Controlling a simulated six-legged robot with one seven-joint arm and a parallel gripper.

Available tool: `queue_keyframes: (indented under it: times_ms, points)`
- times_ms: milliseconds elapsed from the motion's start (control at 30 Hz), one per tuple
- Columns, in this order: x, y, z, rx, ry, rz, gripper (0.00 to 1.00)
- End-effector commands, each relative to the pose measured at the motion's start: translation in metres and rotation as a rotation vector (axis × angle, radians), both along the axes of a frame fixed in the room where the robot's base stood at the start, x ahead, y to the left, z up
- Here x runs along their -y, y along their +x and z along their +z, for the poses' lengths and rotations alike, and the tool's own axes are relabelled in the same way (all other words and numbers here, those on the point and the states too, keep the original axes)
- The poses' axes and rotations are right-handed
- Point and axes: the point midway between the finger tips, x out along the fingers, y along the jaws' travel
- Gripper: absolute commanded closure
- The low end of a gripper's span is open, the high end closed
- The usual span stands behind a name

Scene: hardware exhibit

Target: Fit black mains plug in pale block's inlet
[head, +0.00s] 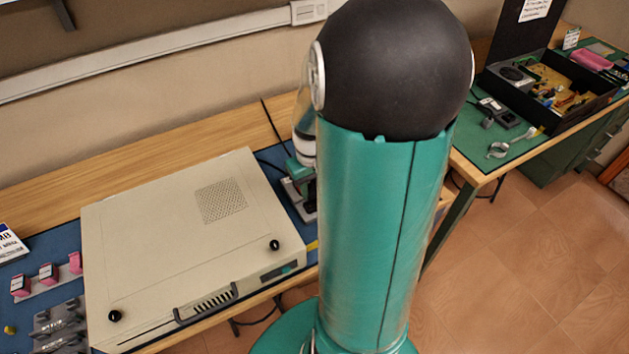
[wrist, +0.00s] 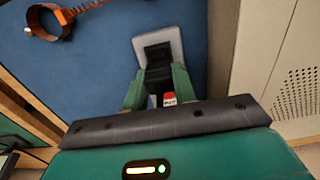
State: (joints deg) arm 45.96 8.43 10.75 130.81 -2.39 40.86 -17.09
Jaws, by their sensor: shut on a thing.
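In the wrist view my gripper (wrist: 158,74) has its two green fingers closed on the black mains plug (wrist: 157,77). The pale block (wrist: 170,38) lies straight beyond the plug, with a dark area on its face where the inlet is. The plug's front end overlaps the block in this view; I cannot tell whether it is inside the inlet or just in front of it. A small red and white label shows between the fingers. In the head view my arm hides most of the gripper (head: 305,182) and the block.
A large beige case (head: 150,240) stands beside the block on the blue mat (wrist: 80,75). An orange coiled cord with a brown band (wrist: 45,22) lies on the mat. Pink-and-white pieces (head: 48,272) stand far left. A second bench holds an open black box (head: 575,115).

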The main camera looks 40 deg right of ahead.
Motion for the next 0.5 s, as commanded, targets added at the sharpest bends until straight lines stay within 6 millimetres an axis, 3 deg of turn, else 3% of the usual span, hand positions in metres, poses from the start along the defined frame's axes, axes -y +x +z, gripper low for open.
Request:
queue_keyframes:
  times_ms: [200,500]
  points:
    - [0.0,0.0,-0.015,-0.002,0.002,-0.001,0.86]
    - [0.002,0.001,-0.017,-0.001,0.0,0.0,0.86]
